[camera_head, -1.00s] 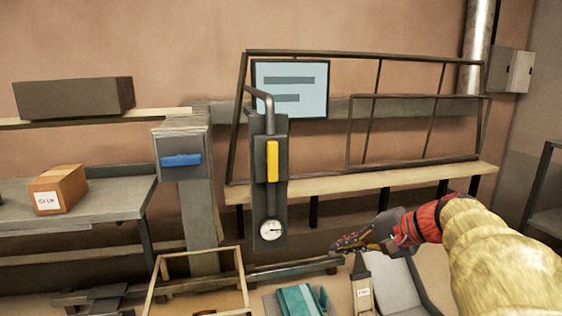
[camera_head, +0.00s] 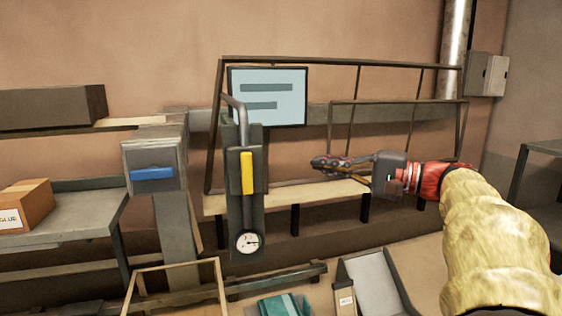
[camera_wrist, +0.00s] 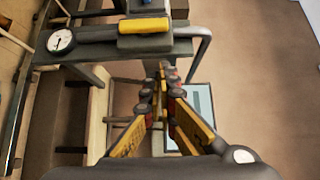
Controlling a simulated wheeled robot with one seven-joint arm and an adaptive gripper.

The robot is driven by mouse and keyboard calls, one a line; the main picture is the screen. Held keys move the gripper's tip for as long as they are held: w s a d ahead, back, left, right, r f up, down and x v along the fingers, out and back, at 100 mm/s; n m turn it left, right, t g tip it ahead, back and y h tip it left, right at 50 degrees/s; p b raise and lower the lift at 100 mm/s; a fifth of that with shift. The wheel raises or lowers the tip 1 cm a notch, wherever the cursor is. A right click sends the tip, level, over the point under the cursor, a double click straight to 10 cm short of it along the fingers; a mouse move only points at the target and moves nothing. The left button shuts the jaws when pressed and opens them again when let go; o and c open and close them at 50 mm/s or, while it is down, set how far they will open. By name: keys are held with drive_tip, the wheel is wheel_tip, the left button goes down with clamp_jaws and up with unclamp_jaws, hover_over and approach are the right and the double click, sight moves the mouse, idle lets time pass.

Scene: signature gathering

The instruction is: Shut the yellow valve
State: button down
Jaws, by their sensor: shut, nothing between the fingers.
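The yellow valve handle (camera_head: 247,172) stands upright on a dark grey panel (camera_head: 257,217), in line with the pipe that runs up the panel. A round white gauge (camera_head: 247,243) sits below it. In the wrist view the yellow handle (camera_wrist: 144,25) lies across the top, with the gauge (camera_wrist: 61,41) to its left. My gripper (camera_head: 318,163) is to the right of the valve at about handle height in the picture, apart from it. Its fingers (camera_wrist: 163,70) are shut and empty, pointing toward the panel side.
A grey box with a blue handle (camera_head: 152,173) stands left of the panel. A wooden bench (camera_head: 330,192) and dark metal frame (camera_head: 340,62) are behind. A wooden crate frame (camera_head: 222,285) and teal object (camera_head: 283,306) are below. Open space lies between gripper and valve.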

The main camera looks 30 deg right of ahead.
sight(246, 172)
drive_tip(key=s+a+p+x, duration=0.1)
drive_tip(key=a+p+x, duration=0.1)
drive_tip(key=x, duration=1)
drive_tip(key=shift+w+a+p, duration=0.15)
drive_tip(key=shift+a+p, duration=0.2)
drive_tip(key=shift+a, duration=0.05)
